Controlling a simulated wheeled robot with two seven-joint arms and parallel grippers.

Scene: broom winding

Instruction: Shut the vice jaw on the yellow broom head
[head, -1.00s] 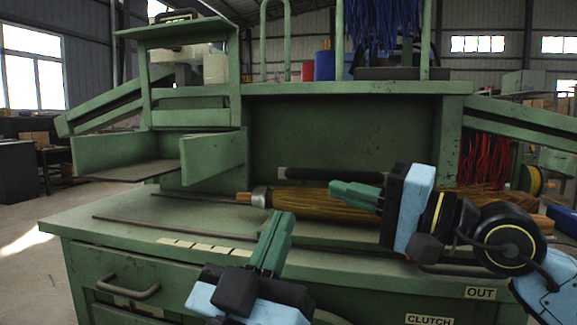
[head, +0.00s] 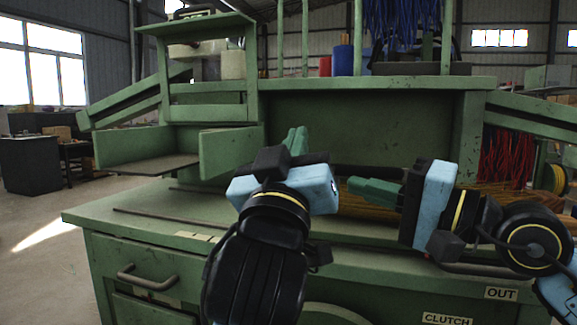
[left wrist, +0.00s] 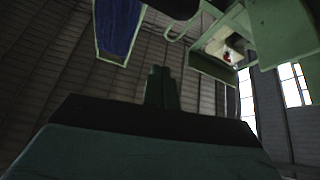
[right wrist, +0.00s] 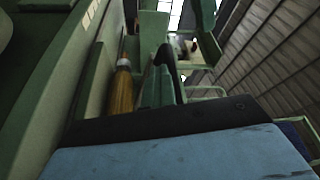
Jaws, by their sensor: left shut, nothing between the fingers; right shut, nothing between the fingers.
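The yellow-brown broom head (head: 368,207) lies lengthwise on the green bench, partly hidden behind both my grippers. It also shows in the right wrist view (right wrist: 122,92), left of my fingers. A dark bar (head: 375,171) runs just behind it and may be the vice jaw; I cannot tell for sure, nor whether it touches the broom. My right gripper (head: 350,185) is shut and empty, its green fingers pointing left in front of the bar. My left gripper (head: 297,138) is shut and empty, raised over the bench left of the right gripper, fingers pointing up and away.
The green bench (head: 130,212) has a drawer handle (head: 150,280) and labels OUT and CLUTCH on its front. Blue bristles (head: 395,25) hang above, red ones (head: 505,160) at right.

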